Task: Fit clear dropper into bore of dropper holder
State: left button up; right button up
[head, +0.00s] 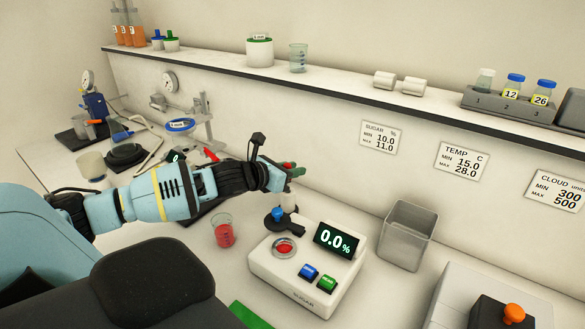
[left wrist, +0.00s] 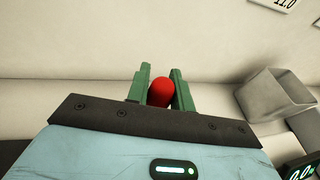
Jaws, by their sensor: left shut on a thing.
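My left gripper (head: 290,172) reaches in from the left, above and behind the sugar meter. Its green fingers (left wrist: 160,88) are shut on the red bulb (left wrist: 160,92) of a dropper, which also shows as a small red spot in the head view (head: 289,165). The dropper's clear tube cannot be made out. A small pale upright piece (head: 289,201) stands just below the gripper, behind the meter's dark lid. It may be the dropper holder; its bore is not visible, and I cannot tell whether the dropper touches it. My right gripper is not in view.
The sugar meter (head: 299,297) reads 0.0%, with a blue-knobbed dark lid (head: 283,226) at its back. A beaker of red liquid (head: 224,235) stands to its left. A grey open bin (head: 408,238) stands to its right. The shelf (head: 340,80) runs along the wall above.

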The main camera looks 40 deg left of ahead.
pick_arm(q)
jog(key=shift+f, duration=0.2)
jog(key=o, duration=0.8)
jog(key=shift+c, duration=0.2)
